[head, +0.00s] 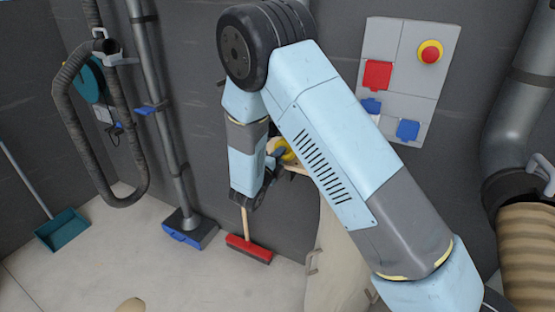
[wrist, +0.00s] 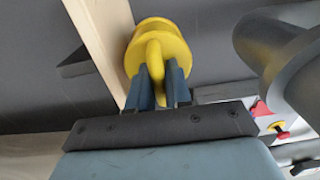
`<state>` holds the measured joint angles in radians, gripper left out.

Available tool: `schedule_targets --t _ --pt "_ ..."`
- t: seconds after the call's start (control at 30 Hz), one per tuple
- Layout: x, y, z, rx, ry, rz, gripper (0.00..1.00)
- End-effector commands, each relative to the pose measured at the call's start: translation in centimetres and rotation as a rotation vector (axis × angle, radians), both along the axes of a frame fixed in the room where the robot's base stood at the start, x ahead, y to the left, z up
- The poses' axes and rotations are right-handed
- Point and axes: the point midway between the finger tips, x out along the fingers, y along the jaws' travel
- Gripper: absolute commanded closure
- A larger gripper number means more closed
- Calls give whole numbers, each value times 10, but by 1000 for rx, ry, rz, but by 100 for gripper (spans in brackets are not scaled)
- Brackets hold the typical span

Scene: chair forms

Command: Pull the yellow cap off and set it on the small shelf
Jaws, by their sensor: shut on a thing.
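The yellow cap (wrist: 158,32) is round with a loop handle on its near side, in the upper middle of the wrist view. My gripper (wrist: 163,82) is shut on this handle, one finger on each side. In the head view the cap (head: 284,147) is a small yellow patch, mostly hidden behind my arm. A pale wooden edge (head: 296,169), perhaps the small shelf, shows just below it. In the wrist view a pale wooden board (wrist: 98,35) runs close along the cap's left side. I cannot tell whether the cap is still seated on something.
A wall panel (head: 447,70) with a red emergency button (head: 430,52) and red and blue sockets is at the upper right. A red broom (head: 249,248) stands on the floor below my gripper. Ducts and a hose (head: 75,130) line the left wall.

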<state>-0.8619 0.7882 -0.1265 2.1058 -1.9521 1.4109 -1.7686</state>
Motion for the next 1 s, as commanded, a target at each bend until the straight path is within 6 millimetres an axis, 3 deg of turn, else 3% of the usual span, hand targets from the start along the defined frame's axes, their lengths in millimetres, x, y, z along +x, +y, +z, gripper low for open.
schedule_targets --t 0.5,1.0 --pt "29 -12 -2 0 -1 -1 100" --pt "34 -15 -2 0 -1 -1 100"
